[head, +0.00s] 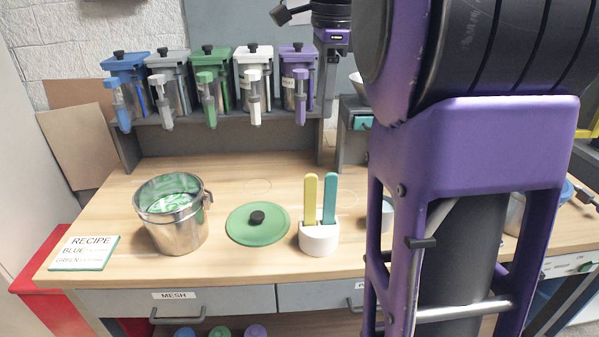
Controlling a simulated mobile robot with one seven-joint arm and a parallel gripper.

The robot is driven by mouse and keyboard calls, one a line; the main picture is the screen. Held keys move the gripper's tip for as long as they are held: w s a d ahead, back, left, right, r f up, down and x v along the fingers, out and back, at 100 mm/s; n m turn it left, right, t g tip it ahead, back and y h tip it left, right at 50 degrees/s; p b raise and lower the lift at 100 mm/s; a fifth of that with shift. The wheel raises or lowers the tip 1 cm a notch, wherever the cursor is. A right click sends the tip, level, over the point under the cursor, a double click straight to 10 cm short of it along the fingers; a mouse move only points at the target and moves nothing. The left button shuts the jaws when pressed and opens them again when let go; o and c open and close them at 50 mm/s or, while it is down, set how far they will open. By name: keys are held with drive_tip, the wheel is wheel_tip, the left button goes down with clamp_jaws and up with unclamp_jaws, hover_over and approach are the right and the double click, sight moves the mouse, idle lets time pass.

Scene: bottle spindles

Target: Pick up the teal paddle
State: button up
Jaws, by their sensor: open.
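The teal paddle (330,199) stands upright in a small white holder (319,240) on the wooden counter, near the middle of the head view. Its lower end is hidden inside the holder. A yellow paddle (310,200) stands in the same holder, just left of the teal one and close to it. My purple and black arm fills the right of the view, a little right of the holder in the picture. I cannot make out my gripper's fingers anywhere in this view.
Left of the holder lies a green lid (258,231) with a black knob. A metal pot (178,228) with green contents and a recipe card (84,253) are further left. Several coloured dispensers (206,75) hang behind. My arm hides much of the counter's right side.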

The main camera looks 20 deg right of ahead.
sight(332, 173)
drive_tip(key=shift+m+g, duration=0.4)
drive_tip(key=f+b, duration=0.1)
drive_tip(key=f, duration=0.3)
drive_tip(key=s+f+b, duration=0.1)
drive_tip(key=f, duration=0.3)
drive_tip(key=d+f, duration=0.1)
drive_tip(key=f, duration=0.4)
drive_tip(key=shift+s+d+b, duration=0.1)
drive_tip(key=shift+s+b, duration=0.1)
drive_tip(key=shift+b, duration=0.2)
drive_tip(key=f, duration=0.2)
drive_tip(key=f+b, duration=0.1)
drive_tip(key=f, duration=0.2)
drive_tip(key=shift+d+f, duration=0.25)
drive_tip(key=shift+f, duration=0.05)
clamp_jaws()
